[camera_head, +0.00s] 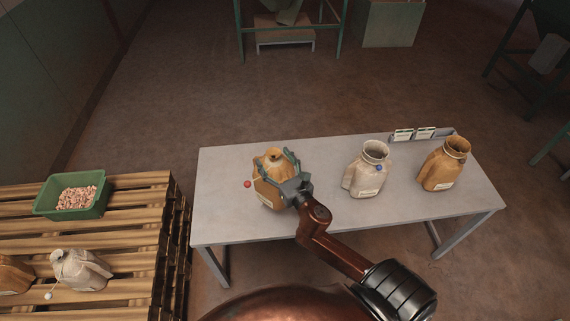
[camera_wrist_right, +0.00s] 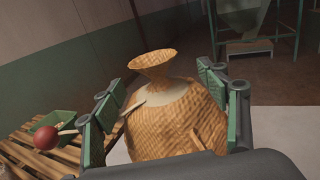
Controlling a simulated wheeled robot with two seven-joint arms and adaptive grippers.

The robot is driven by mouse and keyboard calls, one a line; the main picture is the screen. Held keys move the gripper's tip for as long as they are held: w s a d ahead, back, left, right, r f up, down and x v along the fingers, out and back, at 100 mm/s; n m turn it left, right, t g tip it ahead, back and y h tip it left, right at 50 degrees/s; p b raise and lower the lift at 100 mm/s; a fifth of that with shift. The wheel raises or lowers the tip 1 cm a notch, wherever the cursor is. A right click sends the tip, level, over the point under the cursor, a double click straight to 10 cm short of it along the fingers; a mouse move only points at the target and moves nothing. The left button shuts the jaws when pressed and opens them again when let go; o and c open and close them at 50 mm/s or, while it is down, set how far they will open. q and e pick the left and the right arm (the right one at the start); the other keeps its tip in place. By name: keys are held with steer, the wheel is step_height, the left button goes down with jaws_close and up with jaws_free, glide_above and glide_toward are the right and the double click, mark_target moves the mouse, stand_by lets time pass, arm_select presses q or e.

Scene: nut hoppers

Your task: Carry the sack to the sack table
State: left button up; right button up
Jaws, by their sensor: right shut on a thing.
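A tan woven sack (camera_head: 268,192) with a red ball on its tie stands upright at the left part of the grey table (camera_head: 325,212). My right gripper (camera_head: 287,167) is shut around this sack, one finger on each side. In the right wrist view the sack (camera_wrist_right: 180,110) fills the middle between the fingers, its flared neck up and the red ball (camera_wrist_right: 45,139) to the left. I cannot tell whether its base touches the tabletop. My left gripper is not in view.
A wooden pallet stack (camera_head: 130,235) stands left of the table, with a green crate (camera_head: 98,207) of nuts, a grey sack (camera_head: 82,271) and part of a brown sack (camera_head: 12,276). A card holder (camera_head: 440,132) sits at the table's back edge.

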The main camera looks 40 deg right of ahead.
steer(key=w+f, duration=0.2)
steer(key=w+f+b, duration=0.1)
steer(key=w, duration=0.1)
steer(key=w+f+b, duration=0.1)
steer(key=w+f, duration=0.1)
steer(key=w, duration=0.1)
steer(key=shift+f, duration=0.3)
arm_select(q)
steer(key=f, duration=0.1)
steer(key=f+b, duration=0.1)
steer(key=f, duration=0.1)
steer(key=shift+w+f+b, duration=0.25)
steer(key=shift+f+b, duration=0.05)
arm_select(e)
steer(key=f, duration=0.4)
steer(key=shift+w, duration=0.4)
steer(key=o, duration=2.1)
steer(key=shift+s+f, duration=0.1)
steer(key=shift+f, duration=0.2)
steer(key=shift+s, duration=0.15)
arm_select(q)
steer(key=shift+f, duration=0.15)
arm_select(e)
steer(key=s+a, duration=0.2)
steer(key=s, duration=0.9)
steer(key=shift+s, duration=0.25)
steer(key=shift+d+r, duration=0.1)
